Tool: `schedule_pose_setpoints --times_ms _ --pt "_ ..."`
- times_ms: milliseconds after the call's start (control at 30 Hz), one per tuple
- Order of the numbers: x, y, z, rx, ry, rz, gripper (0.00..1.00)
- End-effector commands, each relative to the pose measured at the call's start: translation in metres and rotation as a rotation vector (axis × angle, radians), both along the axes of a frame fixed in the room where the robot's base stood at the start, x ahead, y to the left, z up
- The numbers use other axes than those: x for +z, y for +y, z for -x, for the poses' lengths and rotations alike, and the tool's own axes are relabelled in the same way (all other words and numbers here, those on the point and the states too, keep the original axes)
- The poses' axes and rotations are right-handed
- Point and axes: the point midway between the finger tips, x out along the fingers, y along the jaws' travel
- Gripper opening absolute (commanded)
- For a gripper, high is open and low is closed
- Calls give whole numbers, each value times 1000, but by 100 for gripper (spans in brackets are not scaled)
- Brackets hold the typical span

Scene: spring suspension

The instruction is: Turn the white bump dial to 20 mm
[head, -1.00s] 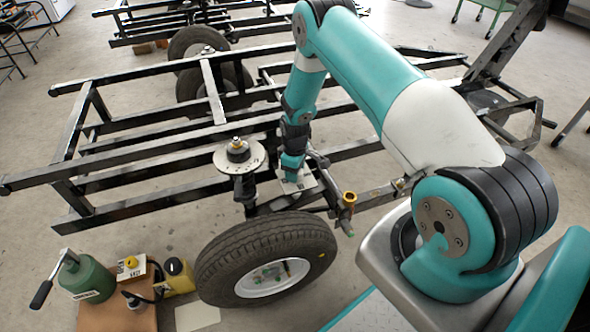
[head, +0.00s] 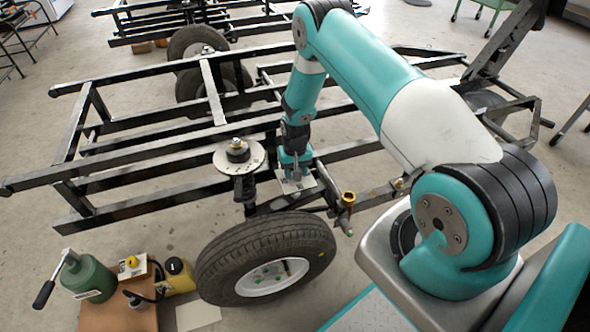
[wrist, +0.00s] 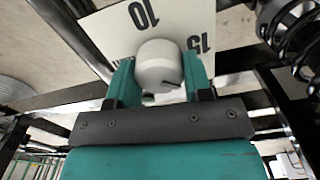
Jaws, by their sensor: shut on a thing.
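The white bump dial (wrist: 158,66) is a rounded white knob in front of a white scale plate (wrist: 188,22) in the wrist view. The figures 10 and 15 show on the plate; no 20 is visible, and the dial's pointer is hidden or unclear. My gripper (wrist: 160,82) is shut on the dial, with one teal finger on each side of it. In the head view my gripper (head: 294,172) points down at the scale plate (head: 296,182) on the black frame, and hides the dial there.
A spring strut with a round top plate (head: 238,157) stands just left of my gripper. Black frame rails surround the plate. A green jack (head: 88,277) stands at the lower left.

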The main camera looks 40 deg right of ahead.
Motion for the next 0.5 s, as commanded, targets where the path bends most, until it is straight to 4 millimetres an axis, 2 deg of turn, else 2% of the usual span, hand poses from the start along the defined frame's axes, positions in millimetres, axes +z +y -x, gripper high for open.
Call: schedule_pose_setpoints --times_ms 500 --pt "1 -2 1 -487 -1 1 22"
